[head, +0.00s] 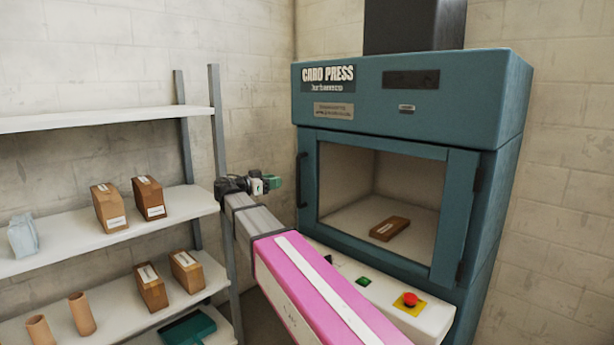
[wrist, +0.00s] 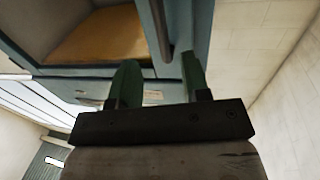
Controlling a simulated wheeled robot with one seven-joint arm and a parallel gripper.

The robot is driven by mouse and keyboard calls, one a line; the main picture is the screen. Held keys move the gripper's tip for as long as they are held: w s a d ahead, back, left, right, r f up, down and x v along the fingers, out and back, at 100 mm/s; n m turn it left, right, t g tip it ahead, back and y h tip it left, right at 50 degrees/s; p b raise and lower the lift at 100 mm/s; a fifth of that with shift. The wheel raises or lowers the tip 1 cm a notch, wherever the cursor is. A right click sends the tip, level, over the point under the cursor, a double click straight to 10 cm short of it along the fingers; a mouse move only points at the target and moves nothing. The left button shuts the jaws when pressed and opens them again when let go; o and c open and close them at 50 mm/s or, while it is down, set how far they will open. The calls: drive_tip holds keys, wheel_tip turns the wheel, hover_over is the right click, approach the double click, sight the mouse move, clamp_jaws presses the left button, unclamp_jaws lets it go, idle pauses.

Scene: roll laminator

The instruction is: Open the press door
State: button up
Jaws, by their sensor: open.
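The teal press (head: 410,95) stands against the wall on the right. Its door (head: 455,220) looks shut, with a large window in a teal frame. A dark upright handle (head: 301,180) is on the door's left edge. My gripper (head: 274,183) is just left of the handle in the head view, with green fingers. In the wrist view, my gripper (wrist: 159,72) is open and empty. The handle (wrist: 158,28) lines up with the gap between the fingertips there, nearer the right one. I cannot tell whether the fingertips reach around it.
A brown block (head: 389,228) lies inside the press behind the window. White shelves (head: 75,235) with boxes (head: 108,207) stand to the left.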

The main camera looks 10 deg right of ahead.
drive_tip(key=x, duration=1.1)
clamp_jaws()
drive_tip(key=shift+s, duration=0.1)
